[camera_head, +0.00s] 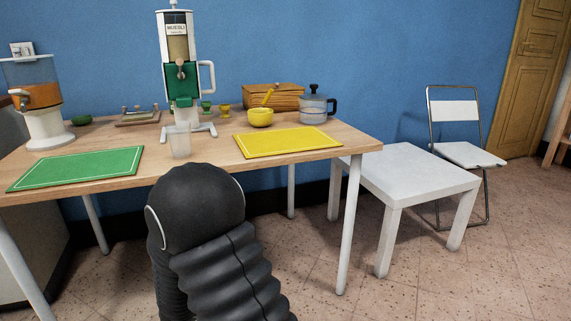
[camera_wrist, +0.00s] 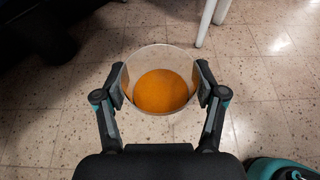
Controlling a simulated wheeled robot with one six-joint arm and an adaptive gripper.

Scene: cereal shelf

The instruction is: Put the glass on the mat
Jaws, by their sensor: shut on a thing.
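My gripper (camera_wrist: 160,84) is shut on a clear round glass (camera_wrist: 160,54), with one finger against each side. Orange contents (camera_wrist: 160,92) show inside the glass. The glass is held above the tiled floor; in the head view it and my gripper are hidden, and only my black arm shows in front of the table. A green mat (camera_head: 78,168) lies on the left of the table and a yellow mat (camera_head: 288,142) on the right. Both mats look bare. Another translucent cup (camera_head: 180,142) stands on the table between them.
A cereal dispenser (camera_head: 178,75) stands behind the cup. A dispenser with orange liquid (camera_head: 38,97) is at the left. A yellow bowl (camera_head: 260,117), a glass pot (camera_head: 313,106) and a wooden box (camera_head: 272,96) stand behind the yellow mat. A white side table (camera_head: 408,172) is at the right.

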